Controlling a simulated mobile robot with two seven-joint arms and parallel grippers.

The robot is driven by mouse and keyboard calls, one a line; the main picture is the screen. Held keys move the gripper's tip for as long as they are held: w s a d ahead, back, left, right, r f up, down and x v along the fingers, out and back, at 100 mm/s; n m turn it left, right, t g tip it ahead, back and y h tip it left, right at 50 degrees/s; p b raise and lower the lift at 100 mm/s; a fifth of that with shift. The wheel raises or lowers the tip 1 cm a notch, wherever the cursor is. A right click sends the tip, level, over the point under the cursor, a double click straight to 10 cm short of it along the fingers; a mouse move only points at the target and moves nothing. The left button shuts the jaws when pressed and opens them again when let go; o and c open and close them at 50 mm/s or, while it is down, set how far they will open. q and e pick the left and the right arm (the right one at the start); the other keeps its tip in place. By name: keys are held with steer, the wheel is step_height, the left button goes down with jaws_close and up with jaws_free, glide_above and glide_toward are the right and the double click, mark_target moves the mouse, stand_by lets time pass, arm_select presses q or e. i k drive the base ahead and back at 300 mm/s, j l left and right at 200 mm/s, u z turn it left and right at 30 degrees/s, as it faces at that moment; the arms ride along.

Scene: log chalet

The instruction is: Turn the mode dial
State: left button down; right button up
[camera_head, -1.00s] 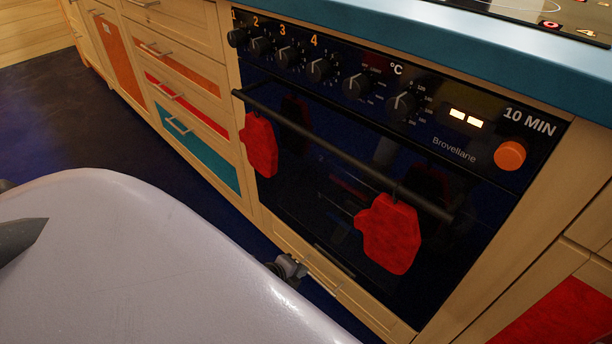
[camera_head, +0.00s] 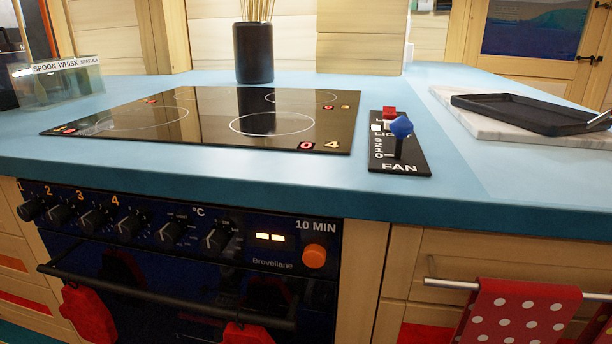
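The oven's black control panel (camera_head: 190,228) is on the front of the counter, at lower left. It carries a row of dark dials. The ones on the left are numbered 1 to 4. No label naming a mode dial is legible; the unnumbered dial beside the °C one fits best. An orange round button (camera_head: 314,256) and a lit display (camera_head: 270,237) are farther right. Neither of my grippers shows.
The oven handle (camera_head: 150,295) runs below the dials, with red mitts (camera_head: 88,314) on it. Above are the blue counter (camera_head: 220,170), a glass hob (camera_head: 205,118) and a fan panel (camera_head: 399,150) with a blue-topped lever. A polka-dot towel (camera_head: 520,312) hangs at right.

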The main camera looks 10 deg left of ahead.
mark_target(170, 233)
steer(key=k+j, duration=0.1)
steer(key=k, duration=0.85)
